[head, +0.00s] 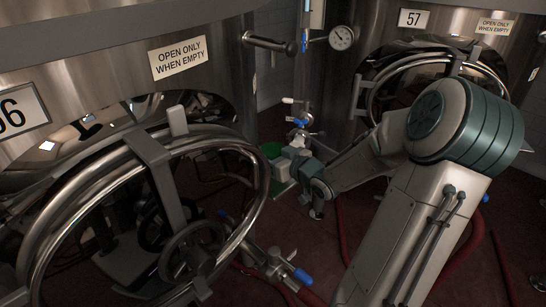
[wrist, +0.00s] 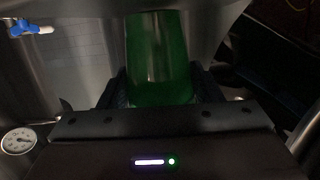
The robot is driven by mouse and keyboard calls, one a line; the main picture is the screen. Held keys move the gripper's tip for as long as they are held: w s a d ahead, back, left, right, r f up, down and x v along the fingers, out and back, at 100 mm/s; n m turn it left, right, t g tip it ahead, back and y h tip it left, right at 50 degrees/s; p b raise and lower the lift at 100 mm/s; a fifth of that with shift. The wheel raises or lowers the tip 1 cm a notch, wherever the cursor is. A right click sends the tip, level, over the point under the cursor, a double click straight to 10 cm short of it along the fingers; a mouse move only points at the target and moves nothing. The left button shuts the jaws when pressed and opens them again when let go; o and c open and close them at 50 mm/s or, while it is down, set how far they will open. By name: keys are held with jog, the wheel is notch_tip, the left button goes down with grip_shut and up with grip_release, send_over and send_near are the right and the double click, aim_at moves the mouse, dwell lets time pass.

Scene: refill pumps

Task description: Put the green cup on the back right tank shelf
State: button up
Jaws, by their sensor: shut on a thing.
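The green cup (wrist: 158,60) stands out in the middle of the wrist view, between the two dark fingers of my gripper (wrist: 160,88). My gripper is shut on it. In the head view a small part of the green cup (head: 270,151) shows behind the end of my arm, between the two tanks. My gripper (head: 282,165) is there too, mostly hidden by my own wrist. The back right tank shelf cannot be made out in either view.
Tank 57 (head: 380,22) stands at the back right, with a gauge (head: 342,37) and blue-handled valves (head: 301,122) to its left. The near left tank (head: 110,50) has an open round hatch (head: 255,200). Red hoses (head: 343,225) lie on the floor.

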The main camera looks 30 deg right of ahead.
jog(key=shift+f, duration=0.15)
jog(key=o, duration=1)
jog(key=shift+s+d+r, duration=0.1)
jog(key=shift+s+r, duration=0.2)
jog(key=shift+r, duration=0.05)
jog(key=p+v, duration=0.3)
jog(key=v, duration=0.8)
jog(key=shift+s, duration=0.2)
